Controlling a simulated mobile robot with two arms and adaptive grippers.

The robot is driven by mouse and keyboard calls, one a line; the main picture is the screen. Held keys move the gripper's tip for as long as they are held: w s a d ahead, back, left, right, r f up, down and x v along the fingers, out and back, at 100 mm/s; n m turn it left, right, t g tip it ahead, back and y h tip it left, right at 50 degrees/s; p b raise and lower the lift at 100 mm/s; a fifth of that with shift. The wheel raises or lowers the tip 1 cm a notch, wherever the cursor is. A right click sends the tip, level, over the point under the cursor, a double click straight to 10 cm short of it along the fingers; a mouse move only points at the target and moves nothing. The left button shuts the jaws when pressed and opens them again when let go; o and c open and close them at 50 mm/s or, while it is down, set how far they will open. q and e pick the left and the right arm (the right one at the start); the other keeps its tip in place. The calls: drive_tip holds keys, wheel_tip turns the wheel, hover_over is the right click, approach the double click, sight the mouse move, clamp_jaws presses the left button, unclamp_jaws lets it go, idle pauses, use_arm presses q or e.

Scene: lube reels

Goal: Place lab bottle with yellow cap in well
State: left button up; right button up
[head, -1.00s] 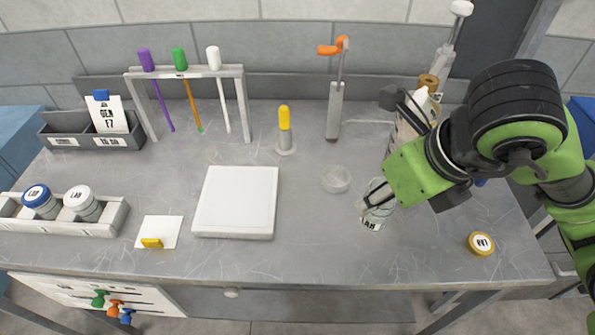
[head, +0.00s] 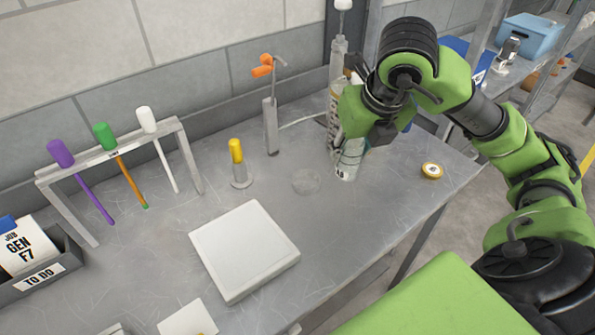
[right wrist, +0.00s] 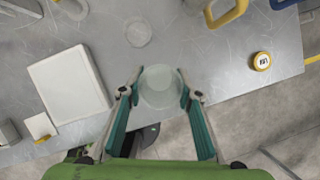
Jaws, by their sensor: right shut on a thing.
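The lab bottle (head: 347,165) is a clear jar with dark lettering, without a cap on it. My right gripper (right wrist: 160,92) is shut around it from above, one finger on each side. In the head view the arm partly hides the bottle's upper part. It looks near upright; I cannot tell how far its base is above the table. The yellow cap (head: 432,170) lies apart on the table to the right, and also shows in the right wrist view (right wrist: 262,61). The bottle rack with wells is not clearly in view now. My left gripper is not in view.
A clear round dish (head: 306,182) lies left of the bottle. A white square plate (head: 245,250), a yellow-topped stand (head: 239,165) and an orange-handled tool stand (head: 270,125) are farther left. A rack of coloured sticks (head: 120,160) stands behind. The table's front right is clear.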

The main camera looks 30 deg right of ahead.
drive_tip(key=w+a+f+p, duration=0.1)
drive_tip(key=w+f, duration=0.2)
drive_tip(key=w+f+p, duration=0.2)
drive_tip(key=w+f, duration=0.2)
drive_tip(key=w+a+f+p, duration=0.1)
drive_tip(key=w+f+p, duration=0.1)
drive_tip(key=w+f, duration=0.2)
drive_tip(key=shift+a, duration=0.3)
drive_tip(key=shift+f, duration=0.35)
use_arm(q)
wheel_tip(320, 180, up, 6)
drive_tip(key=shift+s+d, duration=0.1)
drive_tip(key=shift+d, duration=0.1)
use_arm(e)
drive_tip(key=shift+f, duration=0.1)
drive_tip(key=shift+f, duration=0.15)
drive_tip(key=o, duration=0.9)
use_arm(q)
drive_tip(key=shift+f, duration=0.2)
use_arm(e)
drive_tip(key=shift+o, duration=0.2)
